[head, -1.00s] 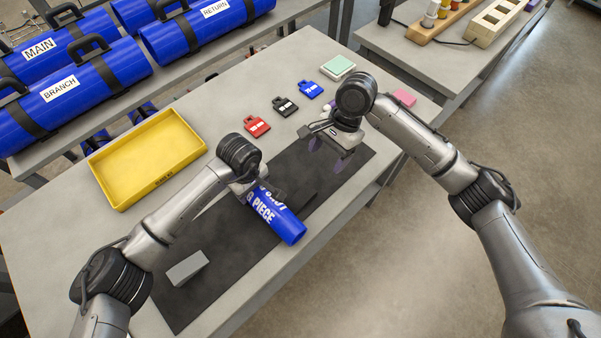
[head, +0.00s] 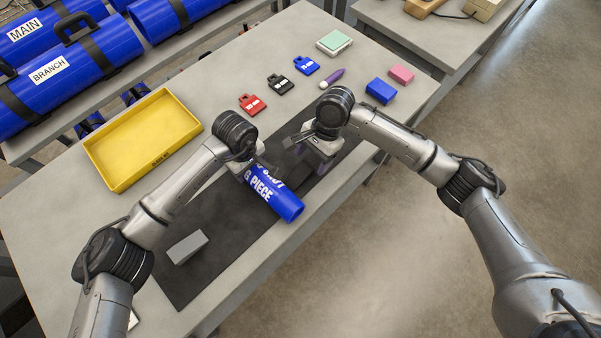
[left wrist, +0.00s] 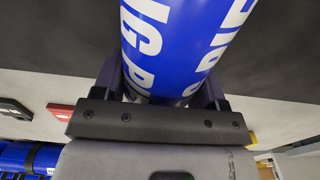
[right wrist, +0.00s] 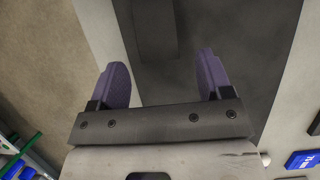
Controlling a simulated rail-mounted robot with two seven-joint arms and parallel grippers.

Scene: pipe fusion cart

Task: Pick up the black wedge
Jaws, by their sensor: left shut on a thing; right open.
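The black wedge (right wrist: 156,28) lies on the dark mat (right wrist: 225,25) in the right wrist view, beyond my fingertips and roughly in line with the gap between them. In the head view it is mostly hidden by my right gripper and the pipe. My right gripper (head: 308,165) is open and empty above the mat; its purple fingers also show in the right wrist view (right wrist: 163,65). My left gripper (head: 248,170) is shut on a blue lettered pipe piece (head: 280,202), which fills the space between its fingers in the left wrist view (left wrist: 175,40).
A grey wedge block (head: 187,247) lies on the mat's near part. A yellow tray (head: 112,179) stands at left. Red (head: 251,104), black (head: 280,84) and blue (head: 306,65) tags lie behind. A purple marker (head: 332,78), blue block (head: 381,90) and pink block (head: 401,73) lie further right.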

